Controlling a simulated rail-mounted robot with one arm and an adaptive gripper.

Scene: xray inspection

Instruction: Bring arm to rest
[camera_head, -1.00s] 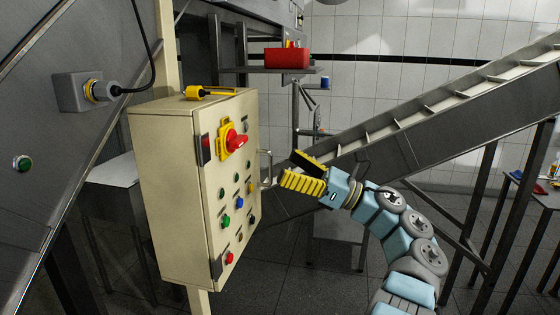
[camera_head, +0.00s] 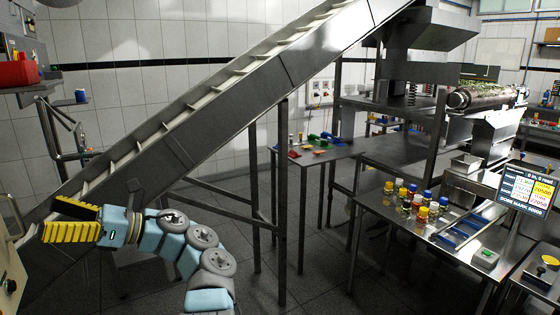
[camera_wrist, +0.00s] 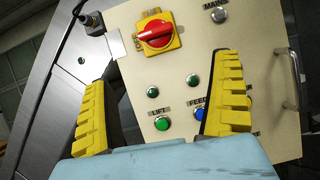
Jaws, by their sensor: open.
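My gripper (camera_head: 72,220) is at the lower left in the head view, at the end of my blue and grey arm. Its yellow ribbed fingers point left, towards the edge of a cream control panel (camera_head: 8,262). In the wrist view my gripper (camera_wrist: 165,100) is open, with nothing between its fingers. Beyond the fingers is the panel face (camera_wrist: 205,65), with a red rotary switch (camera_wrist: 156,33) on a yellow plate, a green LIFT button (camera_wrist: 162,123) and a blue FEED button (camera_wrist: 199,114). I see no contact with the panel.
An inclined conveyor (camera_head: 200,110) rises to the right behind my arm. A steel table (camera_head: 440,225) with several small bottles and a screen (camera_head: 528,190) stand at the right. A red bin (camera_head: 18,73) sits on a shelf at the upper left. The floor right of my arm looks clear.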

